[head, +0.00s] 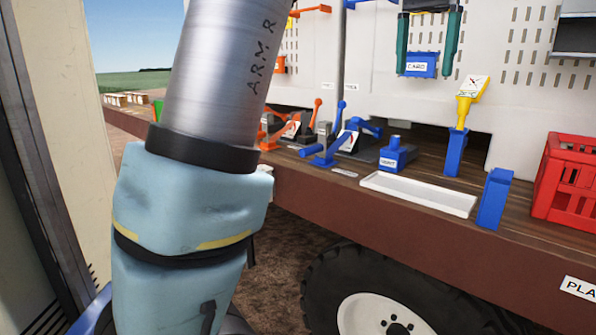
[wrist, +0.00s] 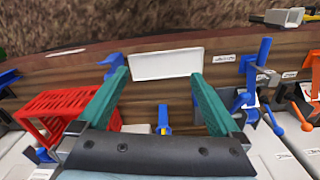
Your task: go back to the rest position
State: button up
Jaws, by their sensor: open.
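My gripper (head: 425,74) hangs down at the top of the head view, with two green fingers spread apart and nothing held between them. It is in the air above the wooden deck, in front of the white perforated panel. A blue box marked CARD shows behind it, between the fingers. The wrist view also shows my gripper (wrist: 158,78) open, with the long white tray (wrist: 166,64) below and beyond the fingertips. In the head view the white tray (head: 418,194) lies empty on the deck. My arm rises out of the top of the picture at left.
A red crate (head: 571,180) stands at the right of the deck, beside a blue upright block (head: 494,198). A yellow-and-blue lever (head: 459,138) stands behind the tray. Blue levers (head: 328,147) and orange levers stand to the left. A wheel (head: 372,300) is below the deck.

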jog(key=w+a+f+n, duration=0.3)
jog(key=a+f, duration=0.4)
jog(key=f, duration=0.2)
jog(key=w+a+f+n, duration=0.2)
jog(key=a+f, duration=0.5)
jog(key=f, duration=0.3)
jog(key=s+a+f+n, duration=0.2)
jog(key=s+a+f, duration=0.3)
jog(key=a+f, duration=0.2)
jog(key=s+a+f+n+t, duration=0.1)
jog(key=s+a+f+n, duration=0.1)
jog(key=s+a+f, duration=0.3)
notch_tip(320, 180, down, 4)
jog(key=a, duration=0.3)
jog(key=shift+s+n+t, duration=0.3)
jog(key=shift+n, duration=0.1)
jog(key=shift+d+r, duration=0.1)
jog(key=shift+r, duration=0.05)
